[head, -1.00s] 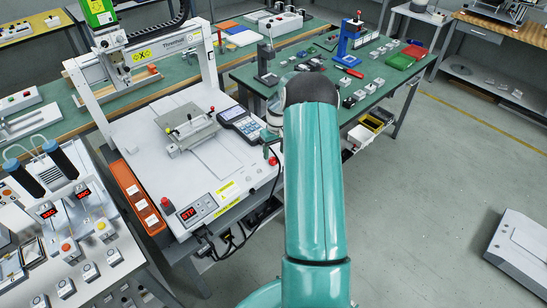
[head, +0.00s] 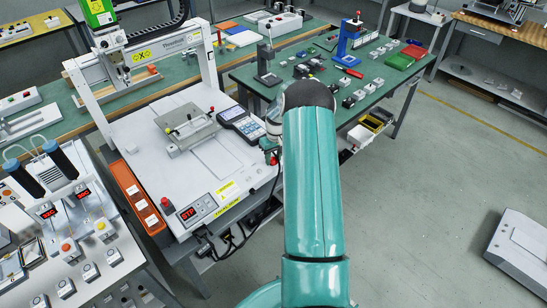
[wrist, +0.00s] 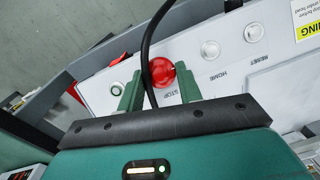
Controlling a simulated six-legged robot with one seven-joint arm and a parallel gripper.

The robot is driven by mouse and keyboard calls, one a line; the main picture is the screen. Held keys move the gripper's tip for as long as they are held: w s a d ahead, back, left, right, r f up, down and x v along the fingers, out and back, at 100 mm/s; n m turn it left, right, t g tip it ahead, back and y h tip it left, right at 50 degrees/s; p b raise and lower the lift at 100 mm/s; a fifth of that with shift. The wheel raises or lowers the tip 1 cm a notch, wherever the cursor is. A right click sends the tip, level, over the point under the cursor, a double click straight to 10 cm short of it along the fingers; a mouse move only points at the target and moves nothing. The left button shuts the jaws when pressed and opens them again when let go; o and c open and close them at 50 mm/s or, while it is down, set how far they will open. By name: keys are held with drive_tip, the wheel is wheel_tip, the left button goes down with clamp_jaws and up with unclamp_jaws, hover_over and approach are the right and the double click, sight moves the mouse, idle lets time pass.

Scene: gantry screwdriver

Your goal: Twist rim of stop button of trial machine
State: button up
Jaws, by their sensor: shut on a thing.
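The red stop button (wrist: 161,72) sits on the white front panel (wrist: 240,72) of the trial machine, beside the printed word STOP. In the wrist view my gripper (wrist: 159,82) has its two green fingers on either side of the button and is shut on its rim. A black cable crosses in front and hides part of the button. In the head view the trial machine (head: 205,165) is the white gantry on the left, with a display reading STP. There my gripper is at its right front corner, mostly hidden by my arm.
White HOME (wrist: 210,48) and RESET (wrist: 252,28) buttons lie right of the stop button in the wrist view. A handheld pendant (head: 243,123) rests on the machine bed. A green bench (head: 350,90) stands behind.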

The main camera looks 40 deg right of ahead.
drive_tip(key=m, duration=0.2)
drive_tip(key=m+y, duration=0.1)
drive_tip(key=m, duration=0.1)
drive_tip(key=shift+d+y, duration=0.15)
drive_tip(key=shift+y, duration=0.15)
drive_tip(key=shift+s+d+m+t+y, duration=0.1)
drive_tip(key=shift+m+t+y, duration=0.35)
drive_tip(key=shift+m, duration=1.05)
drive_tip(key=o, duration=1)
drive_tip(key=v, duration=1.3)
drive_tip(key=shift+s+r, duration=0.2)
drive_tip(key=shift+r, duration=0.15)
